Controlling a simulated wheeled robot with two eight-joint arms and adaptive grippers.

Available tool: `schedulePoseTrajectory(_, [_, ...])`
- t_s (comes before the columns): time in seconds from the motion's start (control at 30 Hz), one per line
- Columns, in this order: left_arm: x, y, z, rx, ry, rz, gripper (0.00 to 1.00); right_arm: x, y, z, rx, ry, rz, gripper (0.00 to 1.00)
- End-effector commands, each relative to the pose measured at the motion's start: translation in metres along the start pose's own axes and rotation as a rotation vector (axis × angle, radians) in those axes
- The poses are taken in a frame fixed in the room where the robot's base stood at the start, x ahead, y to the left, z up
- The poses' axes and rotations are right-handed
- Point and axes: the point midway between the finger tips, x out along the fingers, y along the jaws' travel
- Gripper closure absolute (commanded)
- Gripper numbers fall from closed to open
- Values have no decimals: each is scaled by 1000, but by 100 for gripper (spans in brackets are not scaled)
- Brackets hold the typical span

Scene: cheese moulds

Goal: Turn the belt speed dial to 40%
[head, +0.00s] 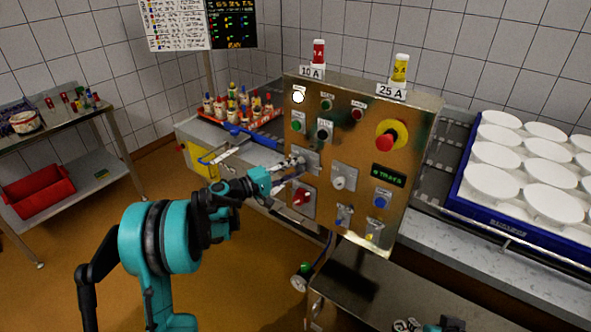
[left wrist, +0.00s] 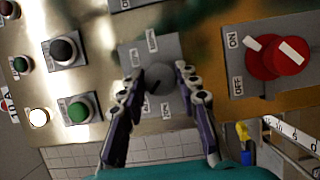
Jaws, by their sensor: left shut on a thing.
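The control panel (head: 350,125) stands in the middle of the head view. A round grey dial (left wrist: 159,77) on a grey plate (left wrist: 140,52) is in the middle of the left wrist view. Small labels ring it, too small to read surely, and I cannot tell its setting. My left gripper (left wrist: 160,92) is shut on this dial, one finger on each side of it. In the head view the left gripper (head: 288,168) reaches the panel's left part and partly hides the dial. My right gripper (head: 407,325) shows only partly at the bottom edge; its jaw state is unclear.
A red ON/OFF switch (head: 302,197) sits just below the dial plate. A white knob (head: 339,182) is to the right, and a red emergency button (head: 387,140) is higher up. A blue crate (head: 480,212) of white moulds stands at right.

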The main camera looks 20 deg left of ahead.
Motion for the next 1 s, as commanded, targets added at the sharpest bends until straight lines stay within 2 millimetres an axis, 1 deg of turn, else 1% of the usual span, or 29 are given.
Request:
schedulePoseTrajectory(0.07, [0, -1, 0, 1, -1, -2, 97, 0, 0, 0, 0, 0, 0, 60])
schedulePoseTrajectory(0.1, [0, -1, 0, 1, -1, -2, 61, 0, 0, 0, 0, 0, 0, 60])
schedulePoseTrajectory(0.13, [0, -1, 0, 1, 0, -1, 53, 0, 0, 0, 0, 0, 0, 60])
schedulePoseTrajectory(0.17, [0, -1, 0, 1, 0, -1, 48, 0, 0, 0, 0, 0, 0, 60])
schedulePoseTrajectory(0.47, [-1, 0, 0, 1, 0, -1, 48, 0, 0, 0, 0, 0, 0, 60])
schedulePoseTrajectory(0.57, [-8, 0, -1, 1, 3, -1, 48, 0, 0, 0, 0, 0, 0, 60])
schedulePoseTrajectory(0.67, [-23, 0, -1, 1, 3, -1, 48, 0, 0, 0, 0, 0, 0, 60])
schedulePoseTrajectory(0.9, [-77, 0, -1, 1, 4, -1, 48, 0, 0, 0, 0, 0, 0, 60])
schedulePoseTrajectory(1.0, [-95, 0, -1, 1, 3, -1, 48, 0, 0, 0, 0, 0, 0, 60])
